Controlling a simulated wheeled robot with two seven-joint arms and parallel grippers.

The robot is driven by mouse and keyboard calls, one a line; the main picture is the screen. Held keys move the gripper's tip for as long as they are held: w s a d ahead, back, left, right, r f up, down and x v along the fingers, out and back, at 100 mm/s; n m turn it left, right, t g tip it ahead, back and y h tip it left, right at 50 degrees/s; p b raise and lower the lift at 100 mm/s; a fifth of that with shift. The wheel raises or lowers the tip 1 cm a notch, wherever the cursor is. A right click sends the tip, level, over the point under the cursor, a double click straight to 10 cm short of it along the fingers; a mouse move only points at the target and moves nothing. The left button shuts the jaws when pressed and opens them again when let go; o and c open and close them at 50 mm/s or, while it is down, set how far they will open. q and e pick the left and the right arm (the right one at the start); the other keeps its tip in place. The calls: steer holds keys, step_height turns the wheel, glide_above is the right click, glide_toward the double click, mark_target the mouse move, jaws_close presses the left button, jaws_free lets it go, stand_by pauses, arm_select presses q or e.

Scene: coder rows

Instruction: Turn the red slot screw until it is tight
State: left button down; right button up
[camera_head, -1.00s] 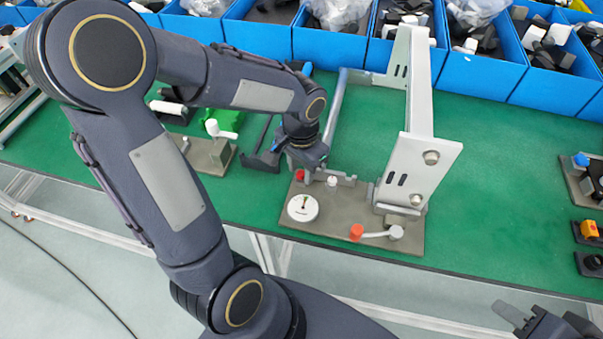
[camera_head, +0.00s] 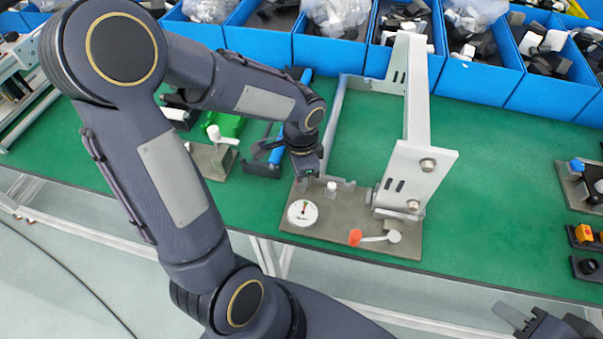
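The fixture plate (camera_head: 337,229) stands on the green table, with a round white dial (camera_head: 302,213), a white knob (camera_head: 331,188) and a lever with a red-orange end (camera_head: 355,237). The red slot screw cannot be made out now; the spot near the plate's back left corner is covered by my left gripper (camera_head: 303,181). That gripper points down there, and its fingertips are too small and hidden to tell open from shut. Contact with the screw cannot be told. My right gripper (camera_head: 511,317) is at the bottom right edge, partly cut off, away from the fixture.
A tall grey bracket (camera_head: 418,165) rises on the plate's right side. Blue bins (camera_head: 480,75) line the back. Another small fixture (camera_head: 212,160) with a white handle is at the left. Button boxes (camera_head: 583,235) stand at the far right.

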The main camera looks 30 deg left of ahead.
arm_select(q)
steer(key=m+p, duration=0.1)
steer(key=m, duration=0.2)
steer(key=shift+r, duration=0.1)
steer(key=shift+m, duration=0.7)
steer(key=shift+m+p, duration=0.4)
steer(key=shift+m, duration=0.1)
steer(key=m+p, duration=0.4)
steer(key=m, duration=0.3)
steer(key=shift+m, duration=0.3)
steer(key=shift+m+p, duration=0.3)
steer(key=shift+m, duration=0.5)
steer(key=shift+f, duration=0.25)
steer(key=c, duration=1.4)
jaws_free()
steer(key=shift+c, duration=0.2)
